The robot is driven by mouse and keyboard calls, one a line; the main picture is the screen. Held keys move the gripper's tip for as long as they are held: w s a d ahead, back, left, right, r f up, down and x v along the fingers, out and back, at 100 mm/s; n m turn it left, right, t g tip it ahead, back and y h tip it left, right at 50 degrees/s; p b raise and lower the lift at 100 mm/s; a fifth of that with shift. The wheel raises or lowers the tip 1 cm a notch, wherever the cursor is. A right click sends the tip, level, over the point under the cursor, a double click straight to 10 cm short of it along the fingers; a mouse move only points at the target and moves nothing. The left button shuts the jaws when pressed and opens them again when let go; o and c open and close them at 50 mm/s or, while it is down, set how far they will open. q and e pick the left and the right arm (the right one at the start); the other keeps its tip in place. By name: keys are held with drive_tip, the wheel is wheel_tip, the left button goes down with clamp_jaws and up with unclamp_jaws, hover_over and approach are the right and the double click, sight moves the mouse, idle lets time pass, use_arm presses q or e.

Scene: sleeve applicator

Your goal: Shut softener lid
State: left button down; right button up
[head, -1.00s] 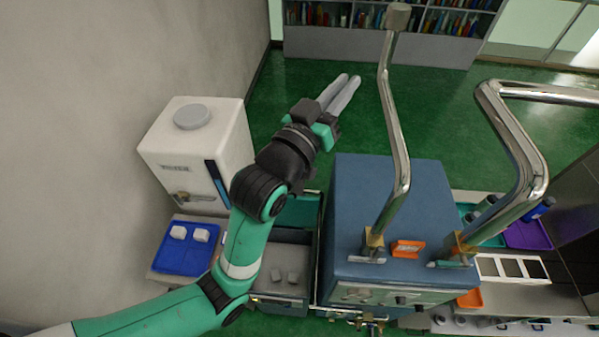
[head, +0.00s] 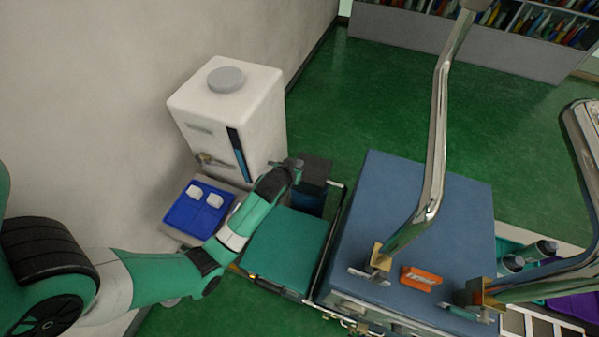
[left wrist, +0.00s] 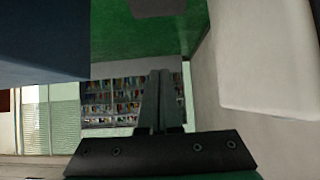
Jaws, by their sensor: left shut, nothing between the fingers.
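The flat teal lid (head: 287,250) lies level over the softener bin between the white cabinet and the blue box in the head view. The bin's inside is hidden under it. My left arm reaches across the lid's left side, with its dark wrist near the lid's far edge. The left gripper's fingers are hard to make out in the head view. In the left wrist view the left gripper (left wrist: 158,76) is shut and empty, its two fingers side by side. My right gripper is not in view.
The white cabinet (head: 215,105) with a grey cap stands behind a blue tray (head: 180,213) holding two white blocks. The blue box (head: 455,215) is close on the lid's right, with a shiny bent pipe (head: 437,130) above. Green floor (head: 330,110) is clear behind.

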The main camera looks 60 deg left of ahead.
use_arm(q)
drive_tip(key=b+x, duration=0.1)
drive_tip(key=x, duration=0.5)
drive_tip(key=s+d+p, duration=0.2)
drive_tip(key=d, duration=0.1)
drive_tip(key=shift+s+f, duration=0.35)
drive_tip(key=shift+s, duration=0.05)
drive_tip(key=shift+a, duration=0.1)
